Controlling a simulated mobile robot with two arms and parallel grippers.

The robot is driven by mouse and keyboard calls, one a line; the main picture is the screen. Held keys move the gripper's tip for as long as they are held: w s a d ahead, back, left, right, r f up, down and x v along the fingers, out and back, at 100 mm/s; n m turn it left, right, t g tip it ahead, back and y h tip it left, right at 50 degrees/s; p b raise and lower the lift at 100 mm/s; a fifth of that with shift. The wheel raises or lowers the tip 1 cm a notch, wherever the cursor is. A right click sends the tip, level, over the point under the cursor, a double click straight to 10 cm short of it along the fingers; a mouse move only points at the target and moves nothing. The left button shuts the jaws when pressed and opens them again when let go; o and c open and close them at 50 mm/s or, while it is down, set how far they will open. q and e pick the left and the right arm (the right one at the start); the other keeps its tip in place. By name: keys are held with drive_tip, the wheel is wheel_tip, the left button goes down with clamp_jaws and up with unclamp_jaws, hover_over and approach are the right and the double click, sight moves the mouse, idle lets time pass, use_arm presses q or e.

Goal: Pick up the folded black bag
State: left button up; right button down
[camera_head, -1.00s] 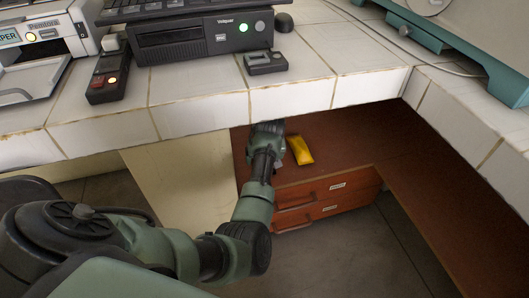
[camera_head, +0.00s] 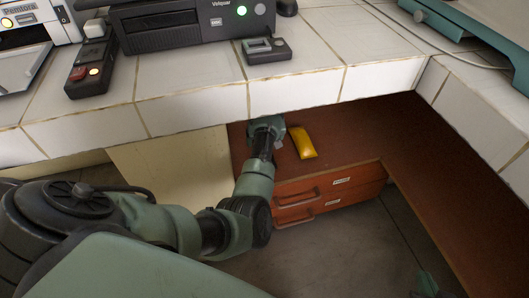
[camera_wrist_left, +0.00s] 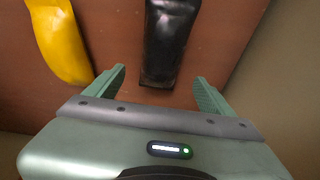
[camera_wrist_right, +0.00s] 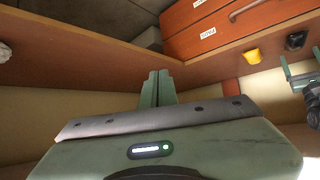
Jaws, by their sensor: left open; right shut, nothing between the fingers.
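The folded black bag (camera_wrist_left: 167,45) lies on the reddish-brown shelf (camera_wrist_left: 110,50) in the left wrist view. My left gripper (camera_wrist_left: 157,85) is open, its fingers on either side of the bag's near end and not closed on it. The bag also shows small in the right wrist view (camera_wrist_right: 296,41), near my left gripper (camera_wrist_right: 300,75). My right gripper (camera_wrist_right: 158,82) is shut and empty, away from the bag. A bit of it shows at the head view's lower right (camera_head: 428,284).
A yellow bag (camera_head: 302,143) lies beside the black one, left of it in the left wrist view (camera_wrist_left: 60,40). The white tiled counter (camera_head: 200,108) overhangs the shelf. Drawers (camera_head: 325,190) sit below, with open floor in front.

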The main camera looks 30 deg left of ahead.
use_arm(q)
drive_tip(key=b+x, duration=0.1)
drive_tip(key=x, duration=0.2)
drive_tip(key=shift+s+d, duration=0.15)
drive_tip(key=shift+b+x, duration=0.75)
drive_tip(key=shift+x, duration=0.25)
drive_tip(key=c, duration=1.5)
use_arm(e)
drive_tip(key=w+a+r+t+y, duration=0.1)
drive_tip(key=w+r+t, duration=0.1)
drive_tip(key=r, duration=0.3)
drive_tip(key=w+a+r+t+y, duration=0.1)
drive_tip(key=w+a+r+t, duration=0.1)
drive_tip(key=r+t, duration=0.3)
drive_tip(key=shift+w+r, duration=0.8)
use_arm(q)
drive_tip(key=shift+o, duration=0.2)
use_arm(e)
drive_tip(key=shift+a, duration=0.1)
